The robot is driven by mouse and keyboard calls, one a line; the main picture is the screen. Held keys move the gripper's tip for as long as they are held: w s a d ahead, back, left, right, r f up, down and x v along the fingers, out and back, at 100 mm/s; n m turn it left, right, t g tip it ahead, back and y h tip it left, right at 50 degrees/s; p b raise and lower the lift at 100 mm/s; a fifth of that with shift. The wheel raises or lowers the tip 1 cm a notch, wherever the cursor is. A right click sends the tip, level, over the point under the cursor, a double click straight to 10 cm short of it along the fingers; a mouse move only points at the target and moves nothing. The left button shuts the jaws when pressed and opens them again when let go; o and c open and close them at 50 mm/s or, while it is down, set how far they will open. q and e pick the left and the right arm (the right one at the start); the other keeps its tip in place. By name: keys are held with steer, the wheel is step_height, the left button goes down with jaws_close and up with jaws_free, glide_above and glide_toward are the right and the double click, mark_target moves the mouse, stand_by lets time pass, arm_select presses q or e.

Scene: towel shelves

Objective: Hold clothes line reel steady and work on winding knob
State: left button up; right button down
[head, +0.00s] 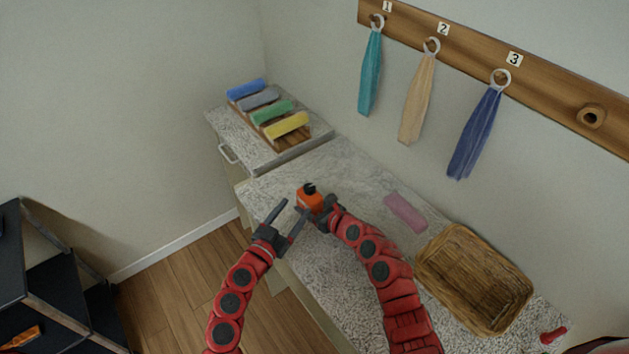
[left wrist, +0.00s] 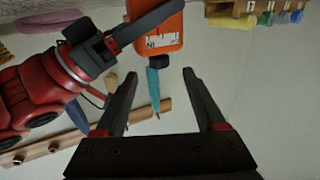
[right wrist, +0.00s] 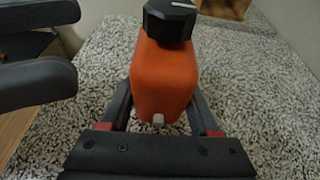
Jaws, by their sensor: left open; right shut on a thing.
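The clothes line reel (head: 309,202) is an orange box with a black winding knob (head: 309,188) on top. In the right wrist view the reel (right wrist: 163,78) stands between the fingers, with the black knob (right wrist: 170,20) at its top and a small pale tip at its lower front. My right gripper (head: 322,209) is shut on the reel's body, over the counter. My left gripper (head: 288,217) is open and empty, just left of the reel. In the left wrist view the reel (left wrist: 160,28) and knob (left wrist: 158,61) lie beyond the open fingers (left wrist: 160,92).
The speckled counter (head: 345,170) carries a pink cloth (head: 405,212), a wicker basket (head: 475,280) and a red object (head: 553,335). Rolled towels (head: 272,112) lie on a board at the back. Towels hang from a numbered rail (head: 550,90). A dark shelf (head: 60,280) stands at left.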

mark_target(312, 185)
arm_select(q)
steer(key=x, duration=1.2)
steer(key=shift+r, duration=0.15)
steer(key=shift+s, duration=0.1)
jaws_close()
